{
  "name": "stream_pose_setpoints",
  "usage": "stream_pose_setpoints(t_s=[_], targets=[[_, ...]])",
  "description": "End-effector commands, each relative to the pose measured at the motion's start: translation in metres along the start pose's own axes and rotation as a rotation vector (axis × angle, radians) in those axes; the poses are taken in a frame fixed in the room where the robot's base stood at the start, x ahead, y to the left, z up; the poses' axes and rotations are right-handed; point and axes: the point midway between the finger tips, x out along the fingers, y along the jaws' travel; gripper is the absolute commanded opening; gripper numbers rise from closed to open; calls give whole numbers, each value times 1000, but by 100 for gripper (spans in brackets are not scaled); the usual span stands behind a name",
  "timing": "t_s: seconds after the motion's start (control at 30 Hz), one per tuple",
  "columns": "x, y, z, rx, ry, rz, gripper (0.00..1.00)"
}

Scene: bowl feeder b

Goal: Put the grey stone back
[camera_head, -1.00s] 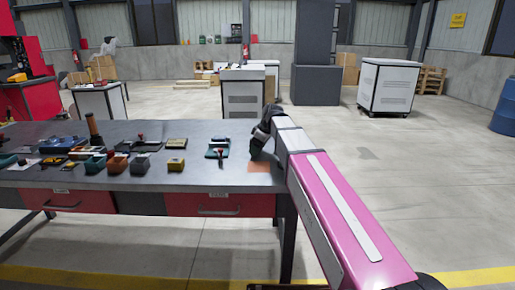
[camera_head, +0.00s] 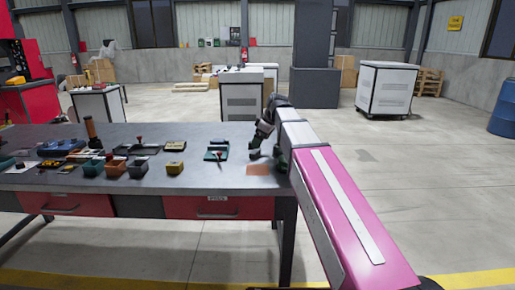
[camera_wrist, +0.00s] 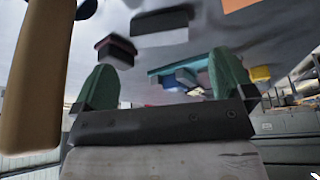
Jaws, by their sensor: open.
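My gripper (camera_head: 266,155) is at the right end of the workbench, near the orange square (camera_head: 258,168). In the wrist view its two green fingers (camera_wrist: 164,82) stand wide apart with nothing held between them. I cannot pick out the grey stone for certain in either view; the small things on the bench are too small or blurred. A teal bin (camera_head: 92,168), an orange-brown bin (camera_head: 115,168) and a grey-blue bin (camera_head: 138,169) stand in a row near the front edge. Their contents are not clear.
A yellow box (camera_head: 175,167) and a teal device with a red knob (camera_head: 216,154) are left of my gripper. A brown upright cylinder (camera_head: 92,131) stands farther left. The grey bench top (camera_head: 215,178) is bare near its front right. Open floor lies beyond.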

Motion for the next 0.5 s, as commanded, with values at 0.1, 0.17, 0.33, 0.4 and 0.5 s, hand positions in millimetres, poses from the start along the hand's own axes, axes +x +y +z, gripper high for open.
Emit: stream_pose_setpoints(t_s=[0.1, 0.17, 0.33, 0.4, 0.5], targets=[[-22, 0, 0, 0, 1, 2, 100], [-31, 0, 0, 0, 1, 2, 100], [-52, 0, 0, 0, 1, 1, 100], [-56, 0, 0, 0, 1, 1, 100], [-61, 0, 0, 0, 0, 0, 100]])
